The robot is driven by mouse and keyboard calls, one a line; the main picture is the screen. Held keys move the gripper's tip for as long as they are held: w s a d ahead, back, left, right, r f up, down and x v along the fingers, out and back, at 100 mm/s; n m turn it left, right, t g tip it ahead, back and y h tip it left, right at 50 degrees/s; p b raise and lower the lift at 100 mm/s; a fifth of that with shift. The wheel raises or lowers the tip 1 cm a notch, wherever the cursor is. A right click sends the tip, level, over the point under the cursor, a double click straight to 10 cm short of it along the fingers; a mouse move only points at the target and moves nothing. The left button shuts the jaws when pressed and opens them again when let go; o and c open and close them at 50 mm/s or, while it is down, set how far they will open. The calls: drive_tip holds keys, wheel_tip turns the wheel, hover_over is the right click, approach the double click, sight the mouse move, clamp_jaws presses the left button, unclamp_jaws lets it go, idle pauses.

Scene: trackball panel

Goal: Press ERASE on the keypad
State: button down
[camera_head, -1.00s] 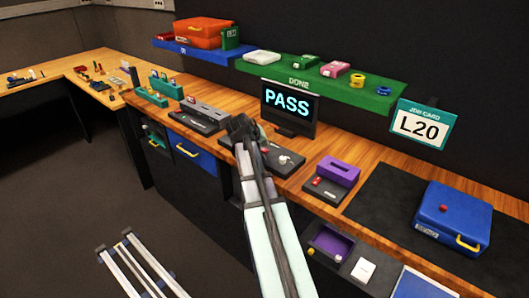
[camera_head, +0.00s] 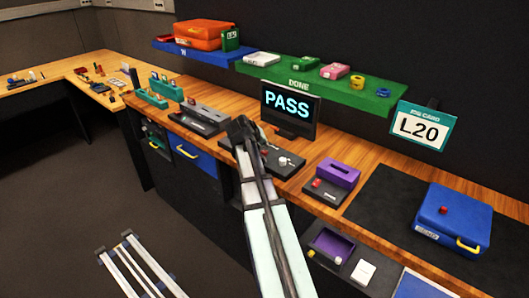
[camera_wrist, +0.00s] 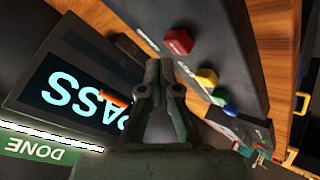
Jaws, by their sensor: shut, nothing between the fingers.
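In the wrist view a dark panel carries a red button (camera_wrist: 178,41), a yellow button (camera_wrist: 207,76) and a blue button (camera_wrist: 222,96). The small lettering beside them is too blurred to read, so I cannot tell which key is ERASE. My gripper (camera_wrist: 164,68) is shut and empty, its fingertips beside the panel in that picture. In the head view my gripper (camera_head: 240,126) is over the bench, in front of the monitor (camera_head: 290,106), and my arm hides part of a dark panel with a white knob or ball (camera_head: 284,161). Contact with any button cannot be made out.
The monitor reads PASS, also in the wrist view (camera_wrist: 75,92). A green DONE shelf (camera_head: 300,84) hangs above the bench. A purple block on a dark unit (camera_head: 338,173) and a blue case (camera_head: 452,218) stand to the right. A grey device (camera_head: 205,112) stands left.

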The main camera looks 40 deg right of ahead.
sight(263, 152)
drive_tip(key=shift+f, duration=0.1)
drive_tip(key=shift+f, duration=0.35)
drive_tip(key=shift+f+b, duration=0.5)
drive_tip(key=shift+b, duration=0.05)
idle(1.0)
drive_tip(key=shift+r, duration=0.1)
drive_tip(key=shift+r+p, duration=0.6)
drive_tip(key=shift+r, duration=0.25)
drive_tip(key=shift+r, duration=0.15)
drive_tip(key=shift+r+p, duration=1.45)
drive_tip(key=shift+r, duration=0.95)
